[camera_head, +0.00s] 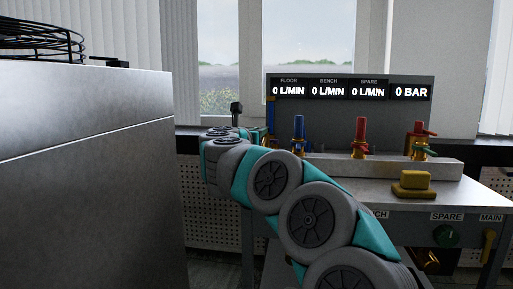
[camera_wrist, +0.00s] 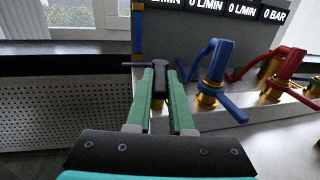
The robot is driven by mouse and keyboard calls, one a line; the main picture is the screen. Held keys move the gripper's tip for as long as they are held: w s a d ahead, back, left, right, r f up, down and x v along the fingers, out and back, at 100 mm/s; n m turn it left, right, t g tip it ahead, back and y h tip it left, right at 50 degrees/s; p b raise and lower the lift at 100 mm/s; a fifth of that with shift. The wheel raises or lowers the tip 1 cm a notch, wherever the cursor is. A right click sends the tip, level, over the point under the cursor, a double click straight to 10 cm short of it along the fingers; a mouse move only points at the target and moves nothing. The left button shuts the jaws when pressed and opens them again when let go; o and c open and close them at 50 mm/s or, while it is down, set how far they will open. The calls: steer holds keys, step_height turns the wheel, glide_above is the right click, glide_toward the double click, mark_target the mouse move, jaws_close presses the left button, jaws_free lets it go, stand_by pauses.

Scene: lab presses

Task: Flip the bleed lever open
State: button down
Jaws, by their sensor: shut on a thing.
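In the wrist view, a black tap (camera_wrist: 160,82) stands between the two green fingers of my gripper (camera_wrist: 161,76). A little brass shows low between the fingers. My gripper is shut on this black tap. I see no label marking it as the bleed lever. In the head view, my arm hides the black tap and most of the gripper. A blue-handled tap (camera_head: 298,130) stands to the right of the gripper, apart from it; it also shows in the wrist view (camera_wrist: 212,72).
A red-handled tap (camera_head: 360,135) and a red and green one (camera_head: 419,138) stand further right on the metal bench. The display panel (camera_head: 352,90) reads 0 throughout. A yellow block (camera_head: 415,180) sits on the bench front. A large grey cabinet (camera_head: 85,180) fills the left.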

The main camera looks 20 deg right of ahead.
steer(key=shift+s+d+f+n+t+y+b, duration=0.1)
steer(key=shift+s+f+n+t+y+b, duration=0.05)
steer(key=shift+n+t+y+b, duration=0.4)
steer(key=shift+f, duration=0.1)
steer(key=c, duration=1.2)
jaws_free()
steer(key=o, duration=0.4)
steer(key=shift+d, duration=0.1)
steer(key=v, duration=0.8)
